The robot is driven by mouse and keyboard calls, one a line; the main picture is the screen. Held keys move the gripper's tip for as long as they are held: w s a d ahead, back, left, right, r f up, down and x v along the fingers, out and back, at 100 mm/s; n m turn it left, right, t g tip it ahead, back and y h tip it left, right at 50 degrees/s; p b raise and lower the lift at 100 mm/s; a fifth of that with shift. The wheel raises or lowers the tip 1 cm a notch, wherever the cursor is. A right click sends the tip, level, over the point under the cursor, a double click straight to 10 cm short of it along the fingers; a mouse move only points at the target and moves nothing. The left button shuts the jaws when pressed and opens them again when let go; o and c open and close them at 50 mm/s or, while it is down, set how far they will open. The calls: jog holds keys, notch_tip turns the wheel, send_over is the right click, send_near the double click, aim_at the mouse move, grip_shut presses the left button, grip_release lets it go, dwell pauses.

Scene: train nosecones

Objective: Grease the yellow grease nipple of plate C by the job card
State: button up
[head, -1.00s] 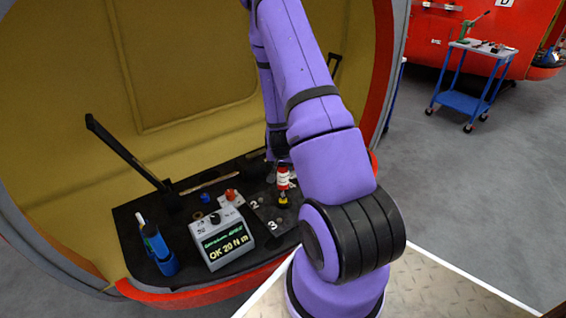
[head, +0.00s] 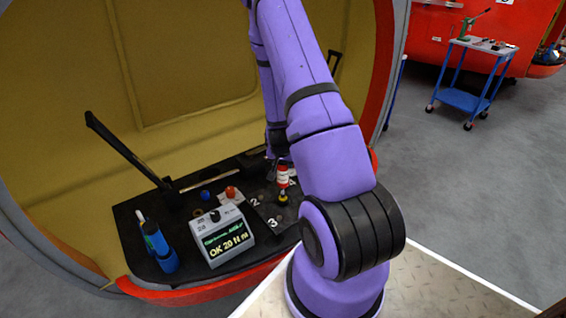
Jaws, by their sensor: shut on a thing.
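My gripper (head: 277,162) is at the back of the black bench, partly hidden by my purple arm. Its dark fingers are at the top of a small red-and-white cylinder (head: 282,178), which stands upright. The cylinder has a yellow and dark lower end, just above or touching the bench among the numbered spots. I cannot tell whether that yellow is part of the cylinder or a nipple below it. The numbers 2 (head: 255,202) and 3 (head: 272,223) show beside it. Plate C and the job card cannot be made out for certain.
A grey box with a display reading "OK 20 N m" (head: 223,240) stands in front. A blue holder (head: 160,248) is to its left. A red knob (head: 231,192), a blue ball (head: 205,195) and a black lever (head: 125,151) are behind. A blue trolley (head: 470,75) stands far right.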

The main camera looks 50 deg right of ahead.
jog(key=shift+f, duration=0.35)
dwell(0.4)
jog(key=shift+r, duration=2.75)
